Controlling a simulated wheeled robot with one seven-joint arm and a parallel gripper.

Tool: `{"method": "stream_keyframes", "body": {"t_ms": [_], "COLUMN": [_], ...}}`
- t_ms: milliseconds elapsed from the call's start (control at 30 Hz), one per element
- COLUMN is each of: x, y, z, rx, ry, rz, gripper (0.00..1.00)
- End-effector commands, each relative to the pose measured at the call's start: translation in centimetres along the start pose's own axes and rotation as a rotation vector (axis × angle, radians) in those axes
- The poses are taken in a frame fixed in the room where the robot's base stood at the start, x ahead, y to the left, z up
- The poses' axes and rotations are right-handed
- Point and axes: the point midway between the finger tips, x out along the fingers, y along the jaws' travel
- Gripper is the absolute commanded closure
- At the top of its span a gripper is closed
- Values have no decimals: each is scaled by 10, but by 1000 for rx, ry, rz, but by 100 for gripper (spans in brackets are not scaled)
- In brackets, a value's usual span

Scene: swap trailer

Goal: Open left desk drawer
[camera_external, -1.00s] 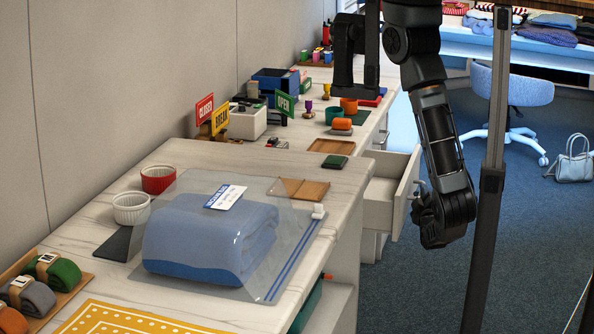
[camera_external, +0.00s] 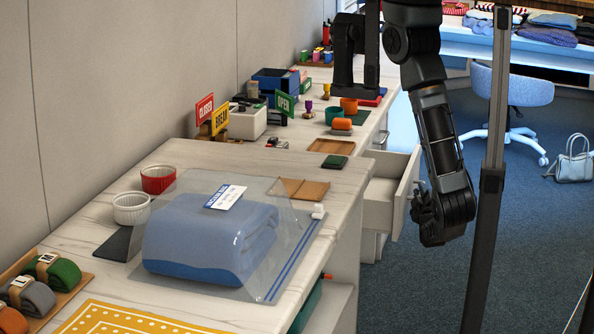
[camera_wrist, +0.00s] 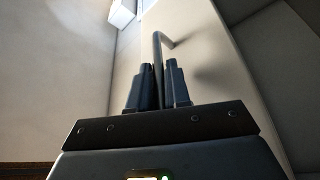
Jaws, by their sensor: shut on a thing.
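The desk drawer (camera_external: 380,203) is white and stands pulled out from the desk, at the middle right of the outside view. My gripper (camera_external: 416,207) is at its front panel (camera_external: 405,190), low beside the folded-down forearm. In the wrist view my gripper (camera_wrist: 160,82) is shut on a thin grey bar handle (camera_wrist: 158,45), which rises between the two dark fingers and bends at its top towards a pale panel (camera_wrist: 210,65). The drawer's inside is mostly hidden in the outside view.
The desk top (camera_external: 300,160) carries signs, cups and wooden trays. A nearer counter holds a blue folded garment (camera_external: 210,238) in a clear bag. A blue chair (camera_external: 517,95) and a handbag (camera_external: 573,163) are at the right. Blue carpet (camera_external: 400,285) lies free below the drawer.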

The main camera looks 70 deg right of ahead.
Motion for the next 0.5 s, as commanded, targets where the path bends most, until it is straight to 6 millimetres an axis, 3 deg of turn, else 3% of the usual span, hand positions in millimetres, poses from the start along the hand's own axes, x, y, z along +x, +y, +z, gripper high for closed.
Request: {"method": "stream_keyframes", "body": {"t_ms": [133,333,500], "x": [-2,-14,-17], "y": [1,17,26], "z": [3,30,38], "rx": [-1,-2,0], "ry": [-1,-1,0], "rz": [-1,-2,-2], "gripper": [100,100,100]}}
